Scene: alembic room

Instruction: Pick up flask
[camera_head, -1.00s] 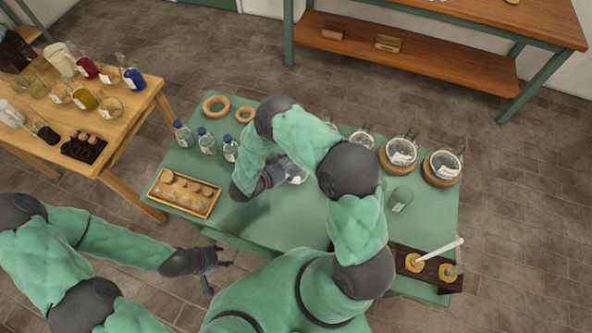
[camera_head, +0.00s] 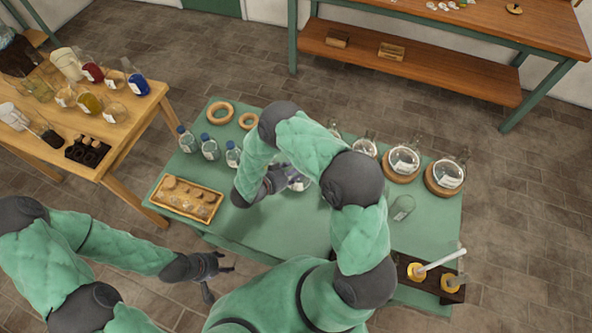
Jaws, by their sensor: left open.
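A clear round flask (camera_head: 299,181) with a pale label stands near the middle of the green table, partly hidden by my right arm. My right gripper (camera_head: 278,180) is at the flask's left side, with its fingers toward the glass. The arm covers much of it, so I cannot tell whether the fingers are closed or touching. More round flasks, such as one (camera_head: 404,160) and another (camera_head: 447,175), sit on cork rings along the right back. My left gripper (camera_head: 226,271) is open and empty, off the table's front left edge.
On the green table (camera_head: 290,235) are empty cork rings (camera_head: 220,112), small capped bottles (camera_head: 209,147), a wooden tray (camera_head: 187,199), a clear beaker (camera_head: 403,207) and a dark rack (camera_head: 432,284). A wooden table (camera_head: 125,140) with bottles stands left.

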